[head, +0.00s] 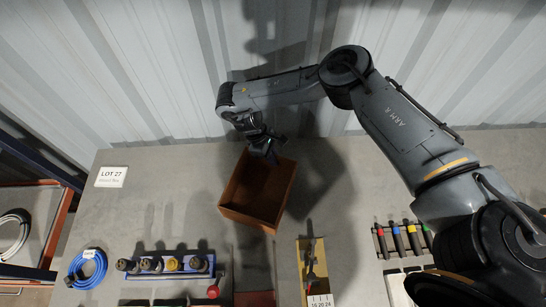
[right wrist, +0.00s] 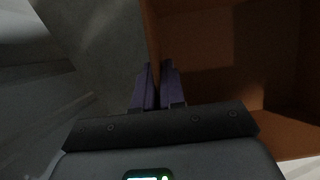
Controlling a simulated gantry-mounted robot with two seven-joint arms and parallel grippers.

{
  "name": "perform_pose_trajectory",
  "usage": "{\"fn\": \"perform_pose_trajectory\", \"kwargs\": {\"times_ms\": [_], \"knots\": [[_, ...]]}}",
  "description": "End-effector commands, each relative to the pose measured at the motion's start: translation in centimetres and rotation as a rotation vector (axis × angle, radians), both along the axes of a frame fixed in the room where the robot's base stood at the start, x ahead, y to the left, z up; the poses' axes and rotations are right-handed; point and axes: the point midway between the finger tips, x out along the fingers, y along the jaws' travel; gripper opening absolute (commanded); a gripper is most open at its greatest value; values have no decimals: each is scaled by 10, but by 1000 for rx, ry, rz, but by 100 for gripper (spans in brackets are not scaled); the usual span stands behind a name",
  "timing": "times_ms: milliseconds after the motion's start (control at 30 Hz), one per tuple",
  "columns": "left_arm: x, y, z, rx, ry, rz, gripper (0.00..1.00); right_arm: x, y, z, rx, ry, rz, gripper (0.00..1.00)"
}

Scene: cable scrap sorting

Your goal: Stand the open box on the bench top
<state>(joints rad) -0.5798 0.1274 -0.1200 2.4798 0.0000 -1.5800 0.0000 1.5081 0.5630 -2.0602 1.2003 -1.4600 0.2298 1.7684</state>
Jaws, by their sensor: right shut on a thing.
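The open box (head: 246,219) is orange-brown, with its open side facing up towards the head camera and its inside in shadow. It is at the back middle of the bench top (head: 160,215), slightly turned. My right gripper (head: 271,152) is at the box's far wall, shut on it. In the right wrist view the two dark fingers (right wrist: 158,88) pinch the wall's edge, and the box's inside (right wrist: 225,45) fills the right. I cannot tell whether the box's underside touches the bench. My left gripper is not in view.
A corrugated wall (head: 110,70) rises behind the bench. A LOT 27 card (head: 111,177) lies at the back left. A blue cable coil (head: 88,269), a rack of connectors (head: 165,264), a yellow tray (head: 304,262) and coloured-handled tools (head: 397,240) line the front.

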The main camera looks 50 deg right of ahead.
Motion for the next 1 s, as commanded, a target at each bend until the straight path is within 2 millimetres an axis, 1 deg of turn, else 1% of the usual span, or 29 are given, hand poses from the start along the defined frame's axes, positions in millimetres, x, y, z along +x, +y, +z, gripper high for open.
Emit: {"fn": "perform_pose_trajectory", "kwargs": {"times_ms": [167, 200, 333, 600, 733, 867, 1000], "knots": [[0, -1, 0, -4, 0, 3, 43, 0, 0, -3, 0, 1, 0, 0], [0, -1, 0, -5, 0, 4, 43, 0, 0, -3, 0, 0, 1, 14], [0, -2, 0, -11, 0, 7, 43, 0, 0, -3, 0, 0, 1, 34], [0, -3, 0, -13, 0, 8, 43, 0, 0, -3, 0, 0, 1, 35], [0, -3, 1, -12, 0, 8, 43, 1, 0, 3, 0, -1, 1, 35], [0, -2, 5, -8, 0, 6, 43, 6, 3, 16, 0, -2, 3, 35], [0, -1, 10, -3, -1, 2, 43, 15, 6, 38, -2, -4, 4, 35]]}}
